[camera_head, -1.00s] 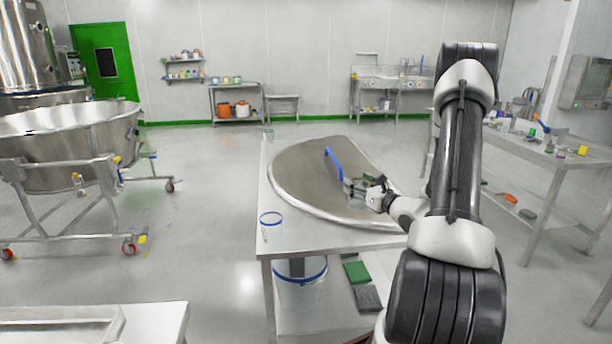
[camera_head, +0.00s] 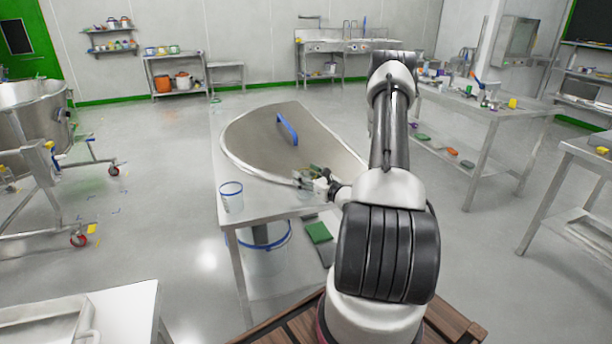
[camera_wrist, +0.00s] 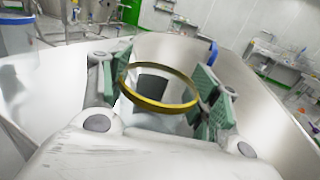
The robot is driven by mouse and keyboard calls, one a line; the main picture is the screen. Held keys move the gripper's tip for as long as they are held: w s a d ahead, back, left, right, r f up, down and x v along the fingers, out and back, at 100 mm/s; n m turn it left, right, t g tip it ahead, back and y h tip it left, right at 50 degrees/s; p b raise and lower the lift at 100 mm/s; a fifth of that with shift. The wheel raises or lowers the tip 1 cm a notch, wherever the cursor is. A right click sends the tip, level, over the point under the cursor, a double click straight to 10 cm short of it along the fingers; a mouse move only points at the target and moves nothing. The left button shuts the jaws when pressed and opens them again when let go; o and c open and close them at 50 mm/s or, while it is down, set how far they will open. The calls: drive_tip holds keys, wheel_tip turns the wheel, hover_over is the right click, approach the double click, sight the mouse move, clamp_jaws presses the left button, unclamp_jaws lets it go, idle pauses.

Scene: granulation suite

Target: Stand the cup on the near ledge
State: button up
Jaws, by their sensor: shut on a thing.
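A clear cup with a yellow rim (camera_wrist: 158,103) is between the green finger pads of my gripper (camera_wrist: 160,92) in the wrist view. The pads press on its sides, and its open mouth faces the camera. In the head view my gripper (camera_head: 313,182) is over the near right edge of the large metal dish (camera_head: 240,165) on the table. The held cup is too small to make out there. The bare near strip of the table (camera_head: 262,203) lies in front of the dish. I cannot tell for sure which surface is the ledge.
Another clear cup, blue-rimmed (camera_head: 231,197), stands at the table's near left corner. A blue handle (camera_head: 287,129) rises from the dish. A side table (camera_head: 500,112) at the right holds several small items.

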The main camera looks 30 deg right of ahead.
drive_tip(key=shift+f, duration=0.15)
drive_tip(key=o, duration=0.9)
drive_tip(key=shift+o, duration=0.2)
